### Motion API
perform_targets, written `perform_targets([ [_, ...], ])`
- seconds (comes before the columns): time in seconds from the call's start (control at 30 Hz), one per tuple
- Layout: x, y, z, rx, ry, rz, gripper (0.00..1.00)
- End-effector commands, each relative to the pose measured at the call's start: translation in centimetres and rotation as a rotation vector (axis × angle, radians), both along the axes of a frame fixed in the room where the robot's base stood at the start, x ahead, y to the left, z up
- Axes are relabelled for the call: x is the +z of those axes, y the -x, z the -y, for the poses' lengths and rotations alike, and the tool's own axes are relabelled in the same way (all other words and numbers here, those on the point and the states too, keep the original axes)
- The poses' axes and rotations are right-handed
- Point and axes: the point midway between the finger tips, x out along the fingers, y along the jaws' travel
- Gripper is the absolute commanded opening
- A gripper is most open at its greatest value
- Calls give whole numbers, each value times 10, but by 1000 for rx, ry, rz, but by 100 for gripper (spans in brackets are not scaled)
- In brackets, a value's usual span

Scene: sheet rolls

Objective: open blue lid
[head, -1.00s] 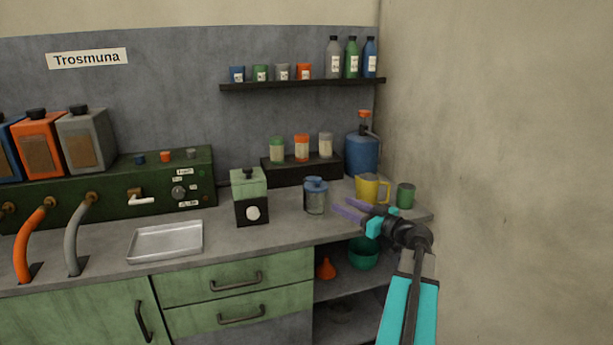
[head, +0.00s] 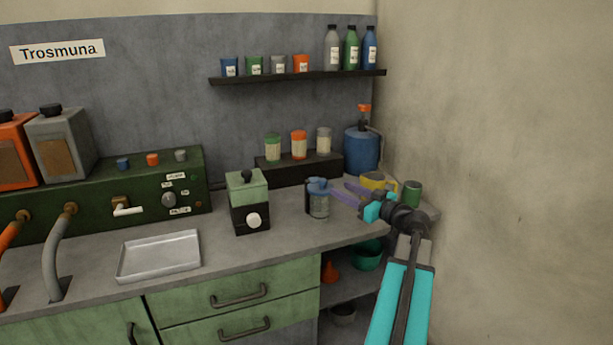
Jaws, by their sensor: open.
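A clear jar (head: 318,205) with a blue lid (head: 318,185) stands upright on the grey counter, right of the green and black box. The lid sits on the jar's top. My gripper (head: 348,194) reaches in from the right with its purple fingers apart, pointing left toward the lid. The fingertips are close to the lid's right side at about lid height; I cannot tell whether they touch it. Nothing shows between the fingers.
A yellow jug (head: 373,181), partly hidden by my gripper, and a green cup (head: 412,193) stand behind it. A blue canister (head: 361,150) is at the back near the right wall. A green and black box (head: 248,203) and a metal tray (head: 158,256) are left. The front counter is clear.

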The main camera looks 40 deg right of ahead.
Motion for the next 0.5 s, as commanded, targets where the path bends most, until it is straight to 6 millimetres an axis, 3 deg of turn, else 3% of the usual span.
perform_targets([
  [0.5, 0, -12, -5, 10, 0, 0, 42],
])
